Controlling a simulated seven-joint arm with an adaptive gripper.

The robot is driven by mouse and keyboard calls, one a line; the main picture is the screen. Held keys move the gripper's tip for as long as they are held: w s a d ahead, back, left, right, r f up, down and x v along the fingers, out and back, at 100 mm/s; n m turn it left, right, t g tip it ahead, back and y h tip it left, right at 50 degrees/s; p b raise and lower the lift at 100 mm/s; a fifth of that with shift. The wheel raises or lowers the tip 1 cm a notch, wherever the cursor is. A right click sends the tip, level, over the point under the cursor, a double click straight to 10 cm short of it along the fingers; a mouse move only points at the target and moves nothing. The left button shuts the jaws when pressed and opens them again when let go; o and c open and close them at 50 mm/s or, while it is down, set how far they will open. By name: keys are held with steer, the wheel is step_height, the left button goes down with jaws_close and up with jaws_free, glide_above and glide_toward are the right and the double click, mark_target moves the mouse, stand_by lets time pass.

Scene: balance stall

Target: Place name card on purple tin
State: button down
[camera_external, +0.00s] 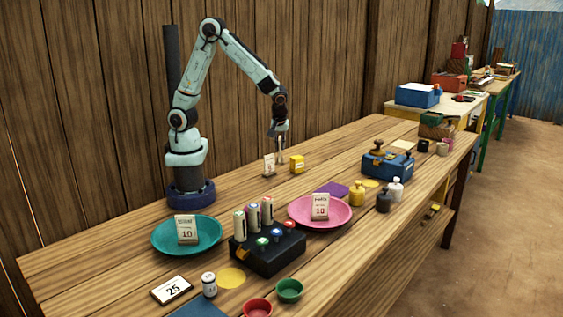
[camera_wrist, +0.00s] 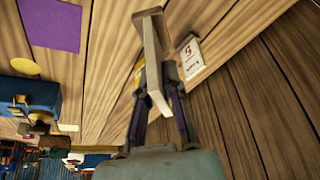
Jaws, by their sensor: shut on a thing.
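My gripper (camera_external: 281,137) is shut on a thin, pale card-like slab, which I take for the name card (camera_wrist: 153,60). It is seen nearly edge-on in the wrist view, so its face cannot be read. In the external view it shows as a narrow pale strip below my fingers, close to the table. My gripper shows in the wrist view (camera_wrist: 158,92) with a finger on each side of the slab. A flat purple square (camera_external: 333,190), the only purple thing I see, lies behind the pink plate; it also shows in the wrist view (camera_wrist: 50,25). I cannot tell its height.
A small white number card (camera_external: 269,165) and a yellow block (camera_external: 297,164) stand beside my gripper. A pink plate (camera_external: 338,215), a teal plate (camera_external: 163,237), a black box of cylinders (camera_external: 267,257), weights (camera_external: 357,192) and a blue box (camera_external: 388,165) occupy the table.

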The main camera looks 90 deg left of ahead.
steer(key=s+d+r+m+t, duration=0.1)
steer(key=s+d+m, duration=0.15)
steer(key=d, duration=0.35)
steer(key=s+d+m+t+h, duration=0.1)
steer(key=s+d+m, duration=0.15)
steer(key=d, duration=0.35)
steer(key=s+d+r+m+t, duration=0.1)
steer(key=s+d+m, duration=0.15)
steer(key=d, duration=0.35)
steer(key=shift+m, duration=0.25)
steer(key=shift+s+d+f, duration=0.2)
steer(key=shift+s+f, duration=0.05)
steer(key=shift+f, duration=1.1)
steer(key=shift+s+d+f, duration=0.25)
steer(key=shift+f, duration=1.1)
steer(key=shift+s+d+f, duration=0.2)
steer(key=shift+s+f, duration=0.05)
steer(key=shift+f, duration=1.1)
steer(key=shift+f, duration=0.15)
steer(key=c, duration=1.2)
jaws_free()
